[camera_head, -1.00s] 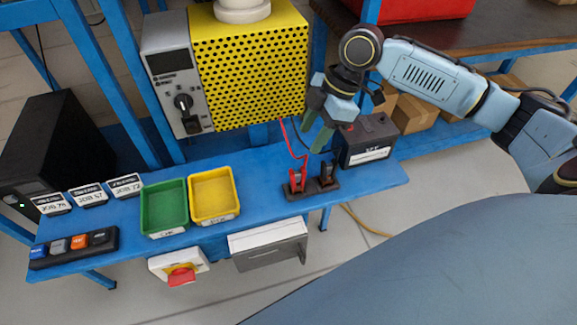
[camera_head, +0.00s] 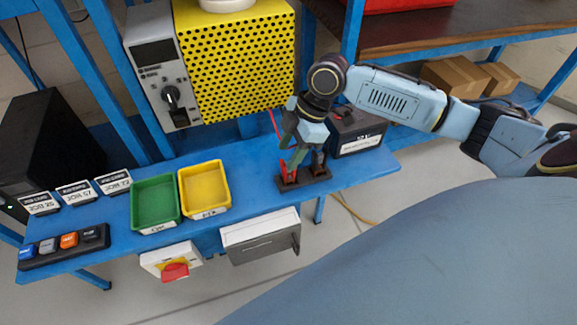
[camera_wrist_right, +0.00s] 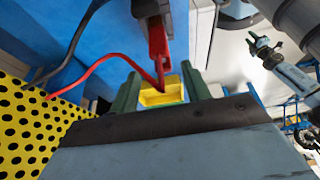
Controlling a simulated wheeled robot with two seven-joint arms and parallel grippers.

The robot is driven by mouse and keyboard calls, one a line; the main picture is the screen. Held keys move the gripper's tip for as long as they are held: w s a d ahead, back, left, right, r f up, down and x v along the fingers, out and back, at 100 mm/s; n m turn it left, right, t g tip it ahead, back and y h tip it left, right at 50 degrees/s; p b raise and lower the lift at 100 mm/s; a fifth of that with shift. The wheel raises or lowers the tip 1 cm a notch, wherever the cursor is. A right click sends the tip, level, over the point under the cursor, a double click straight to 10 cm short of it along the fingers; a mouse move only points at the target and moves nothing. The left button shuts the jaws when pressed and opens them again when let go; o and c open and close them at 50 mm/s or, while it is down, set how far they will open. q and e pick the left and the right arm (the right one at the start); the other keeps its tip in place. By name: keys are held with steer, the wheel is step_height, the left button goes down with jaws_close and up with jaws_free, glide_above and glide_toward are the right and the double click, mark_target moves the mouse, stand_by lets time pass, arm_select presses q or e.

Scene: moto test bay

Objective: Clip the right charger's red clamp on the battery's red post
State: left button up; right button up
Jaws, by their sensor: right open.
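The red clamp (camera_head: 288,174) stands in a dark holder (camera_head: 305,182) on the blue bench, with a black clamp (camera_head: 319,160) to its right. A red lead runs up from it beside the yellow perforated box (camera_head: 240,60). My right gripper (camera_head: 293,158) is open, pointing down over the red clamp. In the right wrist view the red clamp (camera_wrist_right: 158,48) appears ahead of and between my open green fingers (camera_wrist_right: 162,88); contact is unclear. The dark battery (camera_head: 362,128) stands right of the holder; its red post is not clear. My left gripper (camera_wrist_right: 262,46) appears small in the wrist view.
A green bin (camera_head: 155,228) and a yellow bin (camera_head: 205,214) sit left of the holder. A button strip (camera_head: 64,246) and label stands are farther left.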

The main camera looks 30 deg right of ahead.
steer(key=shift+f, duration=0.25)
steer(key=x, duration=0.2)
steer(key=b+x, duration=0.1)
steer(key=x, duration=0.1)
steer(key=shift+s+f, duration=0.15)
steer(key=shift+f, duration=0.35)
arm_select(q)
steer(key=shift+s+a+f, duration=0.3)
steer(key=shift+s+f, duration=0.15)
steer(key=shift+f, duration=0.1)
